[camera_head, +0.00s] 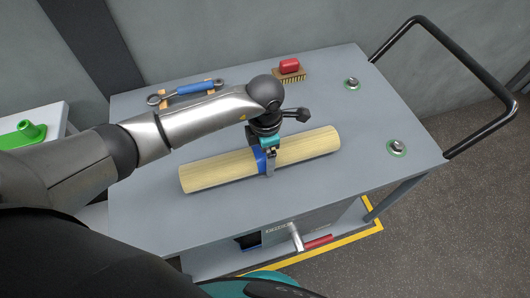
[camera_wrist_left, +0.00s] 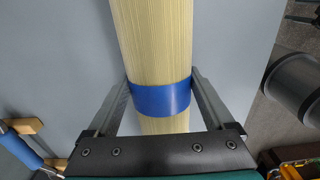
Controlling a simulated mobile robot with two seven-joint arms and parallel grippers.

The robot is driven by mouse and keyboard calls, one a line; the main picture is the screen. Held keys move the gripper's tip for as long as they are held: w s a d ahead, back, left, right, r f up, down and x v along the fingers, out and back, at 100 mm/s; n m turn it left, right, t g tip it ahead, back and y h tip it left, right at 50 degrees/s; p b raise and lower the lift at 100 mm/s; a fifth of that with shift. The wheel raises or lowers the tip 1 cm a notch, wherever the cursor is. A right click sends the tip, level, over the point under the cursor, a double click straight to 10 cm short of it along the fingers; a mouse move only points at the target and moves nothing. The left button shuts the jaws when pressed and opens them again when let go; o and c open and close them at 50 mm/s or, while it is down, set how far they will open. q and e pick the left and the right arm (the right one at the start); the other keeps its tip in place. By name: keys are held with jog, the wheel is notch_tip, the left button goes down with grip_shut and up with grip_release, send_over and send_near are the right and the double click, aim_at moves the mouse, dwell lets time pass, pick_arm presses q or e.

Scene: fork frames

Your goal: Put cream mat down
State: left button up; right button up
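The cream mat (camera_head: 212,173) is rolled into a long cylinder with a blue band (camera_head: 260,160) around its middle. It lies lengthwise across the middle of the grey trolley top (camera_head: 370,180), slanting slightly up to the right. Whether it rests on the top or hangs just above it is hard to tell. My left gripper (camera_head: 268,161) points down at the band. In the left wrist view its fingers stand on either side of the mat (camera_wrist_left: 152,40) and appear to press on the blue band (camera_wrist_left: 162,99). My right gripper is in neither view.
A blue-handled wrench (camera_head: 195,88) lies on wooden rests at the back left of the trolley. A red-topped brush (camera_head: 289,67) stands at the back. A black push handle (camera_head: 487,72) rises at right. The front strip is clear.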

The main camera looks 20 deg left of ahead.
pick_arm(q)
jog(key=shift+o, duration=1)
jog(key=shift+r, duration=0.15)
notch_tip(320, 180, up, 12)
jog(key=p, duration=0.2)
